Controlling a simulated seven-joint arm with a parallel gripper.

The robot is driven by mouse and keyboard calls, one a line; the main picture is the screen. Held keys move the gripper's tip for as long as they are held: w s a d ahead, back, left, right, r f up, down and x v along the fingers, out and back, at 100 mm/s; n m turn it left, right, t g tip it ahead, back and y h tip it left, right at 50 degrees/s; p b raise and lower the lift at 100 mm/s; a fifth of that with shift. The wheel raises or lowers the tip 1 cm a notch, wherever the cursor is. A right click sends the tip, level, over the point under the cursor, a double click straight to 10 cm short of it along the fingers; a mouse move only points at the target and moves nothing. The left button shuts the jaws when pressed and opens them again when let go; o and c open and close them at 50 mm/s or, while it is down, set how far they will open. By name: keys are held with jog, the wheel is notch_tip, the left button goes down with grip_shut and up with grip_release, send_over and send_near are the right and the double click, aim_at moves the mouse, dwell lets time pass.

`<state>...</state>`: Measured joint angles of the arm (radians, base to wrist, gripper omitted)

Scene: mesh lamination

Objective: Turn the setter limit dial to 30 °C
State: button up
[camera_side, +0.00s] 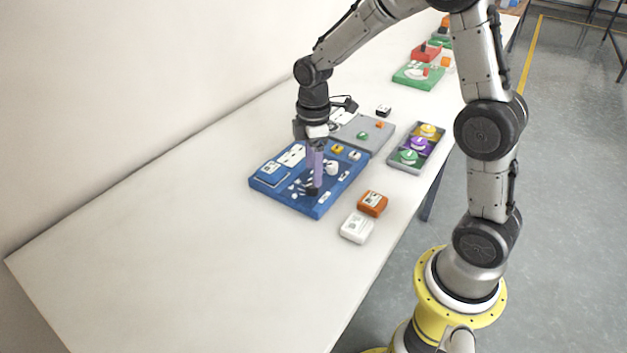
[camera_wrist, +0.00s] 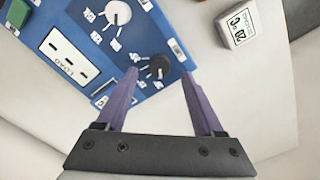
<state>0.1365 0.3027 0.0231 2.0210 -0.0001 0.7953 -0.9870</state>
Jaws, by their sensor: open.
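A blue control panel (camera_side: 270,187) lies on the white table, and it also shows in the wrist view (camera_wrist: 62,15). In the wrist view, a black dial (camera_wrist: 158,67) with a pale mark sits near the panel's edge, with small white labels around it that are too small to read. A white knob (camera_wrist: 118,12) is farther up the panel; it also shows in the side view (camera_side: 331,168). My gripper (camera_wrist: 160,74) is open, its two purple fingers either side of the black dial in the picture. Contact cannot be told. In the side view my gripper (camera_side: 313,186) points down over the panel.
A white box (camera_side: 356,228) and an orange box (camera_side: 372,203) stand beside the panel. A tray (camera_side: 395,166) of coloured round pieces and a grey board (camera_side: 350,131) lie beyond. The table's left part is clear.

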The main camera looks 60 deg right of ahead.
aim_at(312, 188)
jog(key=shift+f, duration=2.2)
grip_shut()
